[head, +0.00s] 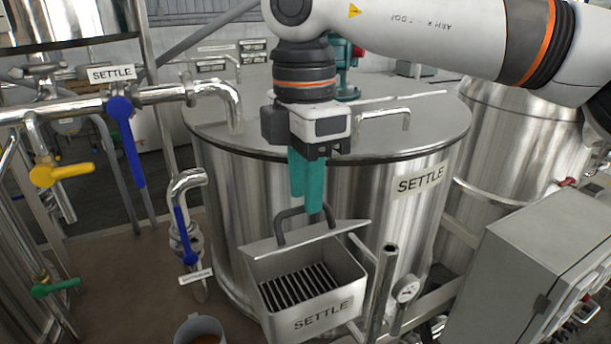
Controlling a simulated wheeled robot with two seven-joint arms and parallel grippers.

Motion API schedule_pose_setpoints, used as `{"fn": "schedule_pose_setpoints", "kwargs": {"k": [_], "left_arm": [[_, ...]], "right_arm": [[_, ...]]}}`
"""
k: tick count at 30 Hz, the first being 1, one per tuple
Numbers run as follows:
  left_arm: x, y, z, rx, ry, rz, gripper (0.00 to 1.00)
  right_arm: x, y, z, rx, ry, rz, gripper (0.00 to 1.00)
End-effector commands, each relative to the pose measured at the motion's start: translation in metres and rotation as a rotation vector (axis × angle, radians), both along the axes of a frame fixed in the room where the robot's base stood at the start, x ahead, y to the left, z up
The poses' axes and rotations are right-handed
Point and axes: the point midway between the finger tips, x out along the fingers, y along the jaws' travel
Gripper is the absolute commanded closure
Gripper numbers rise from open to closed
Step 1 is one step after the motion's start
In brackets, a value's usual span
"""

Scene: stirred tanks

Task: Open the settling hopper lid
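The settling hopper (312,314) is a steel box marked SETTLE on the front of the large tank. Its lid (306,237) is raised along the back of the box and seen nearly edge-on, so the dark grate inside shows. A dark arched handle (289,213) stands on the lid's far side. My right gripper (313,208) points down from above, its teal fingers close together with their tips at the handle's top bar. They look shut on it, though the tips partly hide the bar. My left gripper is not in view.
The SETTLE tank (222,187) stands behind the hopper. A post (383,290) and a gauge (407,290) are just right of it. Pipes with a blue valve handle (126,140) are at left. A grey cabinet (500,285) is at right, a bucket (199,328) below.

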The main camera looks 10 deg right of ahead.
Motion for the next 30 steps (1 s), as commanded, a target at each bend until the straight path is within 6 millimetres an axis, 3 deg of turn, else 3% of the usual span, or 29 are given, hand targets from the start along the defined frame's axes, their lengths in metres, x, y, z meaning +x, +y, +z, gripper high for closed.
{"fn": "schedule_pose_setpoints", "kwargs": {"k": [12, 18, 30], "left_arm": [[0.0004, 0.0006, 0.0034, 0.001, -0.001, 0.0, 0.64], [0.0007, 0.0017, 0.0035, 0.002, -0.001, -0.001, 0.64], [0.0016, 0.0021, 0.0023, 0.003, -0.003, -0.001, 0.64]], "right_arm": [[-0.0005, 0.0001, -0.0092, 0.001, 0.0, 0.001, 0.69], [-0.0005, 0.0001, -0.0089, 0.001, 0.0, 0.001, 1.0], [0.0019, 0.001, -0.0076, 0.002, 0.0, 0.0, 1.0]]}}
